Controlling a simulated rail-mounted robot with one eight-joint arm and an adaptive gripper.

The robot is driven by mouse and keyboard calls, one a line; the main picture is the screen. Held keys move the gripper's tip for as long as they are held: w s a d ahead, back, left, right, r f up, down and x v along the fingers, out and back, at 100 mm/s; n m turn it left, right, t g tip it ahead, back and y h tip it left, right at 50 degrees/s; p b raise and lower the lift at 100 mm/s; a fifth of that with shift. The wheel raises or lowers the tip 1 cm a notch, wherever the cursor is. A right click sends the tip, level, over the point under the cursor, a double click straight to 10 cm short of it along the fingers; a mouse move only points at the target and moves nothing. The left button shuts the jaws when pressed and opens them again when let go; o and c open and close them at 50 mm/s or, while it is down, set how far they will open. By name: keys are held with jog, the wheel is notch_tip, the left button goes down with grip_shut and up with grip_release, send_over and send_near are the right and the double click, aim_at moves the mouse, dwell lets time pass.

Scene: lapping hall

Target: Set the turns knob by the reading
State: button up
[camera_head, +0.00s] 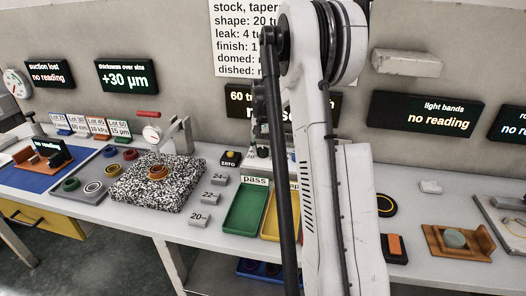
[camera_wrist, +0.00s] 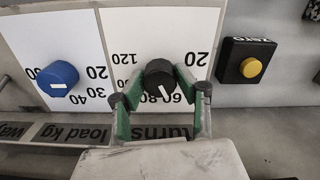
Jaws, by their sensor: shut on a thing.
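In the wrist view the turns knob (camera_wrist: 159,78) is black with a white pointer line. It sits on a white dial plate (camera_wrist: 135,20) with upside-down numbers; the line points down and slightly right, between 60 and 80 as far as I can tell. My gripper (camera_wrist: 160,92) has its green-padded fingers shut on the knob from both sides. The thickness display (camera_head: 126,77) reads "thickness over size +30 µm". A wall sheet (camera_head: 238,38) lists shape, leak and finish turns, partly covered by my arm.
A blue load knob (camera_wrist: 57,78) stands left of my gripper, and a yellow button on a black box (camera_wrist: 245,62) stands right. On the bench are a speckled block (camera_head: 185,185) with a ring and gauge, a green pass tray (camera_head: 245,208), and number blocks.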

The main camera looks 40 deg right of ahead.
aim_at(263, 149)
dwell(0.4)
jog(key=o, duration=1.1)
jog(key=shift+o, duration=0.2)
notch_tip(263, 149, up, 12)
